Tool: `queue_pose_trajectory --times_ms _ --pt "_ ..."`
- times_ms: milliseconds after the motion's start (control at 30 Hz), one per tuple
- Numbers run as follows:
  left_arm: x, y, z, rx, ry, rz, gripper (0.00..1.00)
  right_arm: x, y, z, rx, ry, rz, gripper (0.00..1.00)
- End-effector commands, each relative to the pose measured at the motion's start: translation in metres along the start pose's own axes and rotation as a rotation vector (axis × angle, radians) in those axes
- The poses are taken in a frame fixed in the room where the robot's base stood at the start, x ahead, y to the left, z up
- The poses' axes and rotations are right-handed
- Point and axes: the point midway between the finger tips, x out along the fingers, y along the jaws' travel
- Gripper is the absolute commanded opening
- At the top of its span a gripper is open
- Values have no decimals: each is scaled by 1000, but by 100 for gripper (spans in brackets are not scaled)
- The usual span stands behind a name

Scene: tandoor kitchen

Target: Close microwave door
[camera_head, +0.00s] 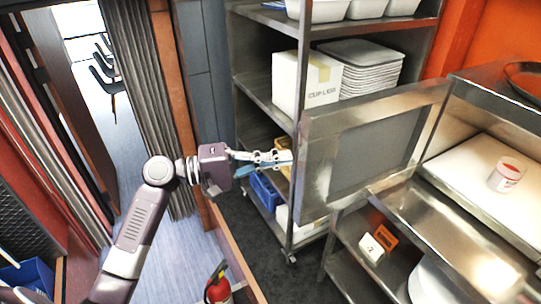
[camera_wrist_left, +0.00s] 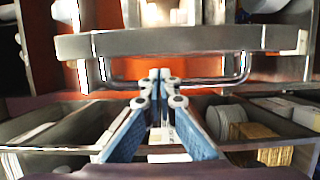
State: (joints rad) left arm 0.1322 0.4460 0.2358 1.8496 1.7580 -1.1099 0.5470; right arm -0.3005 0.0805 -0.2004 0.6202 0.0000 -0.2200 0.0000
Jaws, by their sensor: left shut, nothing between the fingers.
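The microwave door (camera_head: 372,155) is a steel frame with a grey window panel. It stands open, swung out to the left of the microwave (camera_head: 492,112), whose lit inside shows at the right of the head view. My left gripper (camera_head: 288,158) is shut and empty, at the door's left edge on its outer side. In the left wrist view the door's edge (camera_wrist_left: 185,42) runs across the top, with a bar handle (camera_wrist_left: 215,82) below it. The shut left fingertips (camera_wrist_left: 160,76) are at the handle; I cannot tell whether they touch it. My right gripper is out of view.
A white and red cup (camera_head: 508,173) stands inside the microwave. A steel rack (camera_head: 300,120) with a white box (camera_head: 305,85) and stacked trays stands behind the door. A steel counter (camera_head: 450,240) is below the microwave. A fire extinguisher (camera_head: 218,288) stands at the bottom.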

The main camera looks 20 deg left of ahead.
Motion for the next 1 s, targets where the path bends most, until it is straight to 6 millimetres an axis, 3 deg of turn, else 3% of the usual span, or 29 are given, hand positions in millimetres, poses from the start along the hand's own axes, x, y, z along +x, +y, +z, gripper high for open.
queue_pose_trajectory --times_ms 100,333,1000 --pt "24 5 0 -2 -1 3 0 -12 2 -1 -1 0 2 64" --pt "54 2 0 -1 1 1 0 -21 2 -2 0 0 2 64" --pt "71 2 8 -1 10 1 0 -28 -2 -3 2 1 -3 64"
